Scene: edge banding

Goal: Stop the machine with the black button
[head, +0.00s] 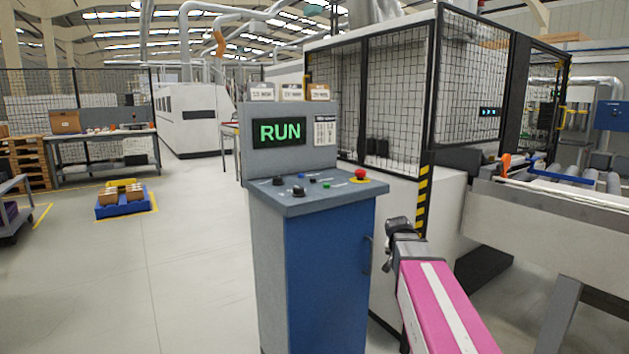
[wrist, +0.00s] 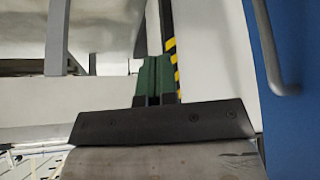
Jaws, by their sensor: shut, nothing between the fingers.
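The control console (head: 318,240) is a blue and grey cabinet with a sloped top and a screen (head: 279,131) reading RUN in green. On its top, a larger black button (head: 298,192) sits near the front left. A smaller dark control (head: 279,181) is beside it; I cannot tell its type. A green button (head: 326,184) and a red mushroom button (head: 360,174) on yellow are farther right. My gripper (head: 398,225) is to the right of the console, apart from it and lower than its top. In the wrist view its green-padded fingers (wrist: 152,75) are shut and empty.
A fenced machine (head: 388,95) stands behind the console, with a yellow-black striped post (head: 422,200). A roller conveyor (head: 570,185) is at the right. The console's side handle (head: 367,255) shows in the wrist view (wrist: 270,50) too. Open floor (head: 190,270) lies to the left.

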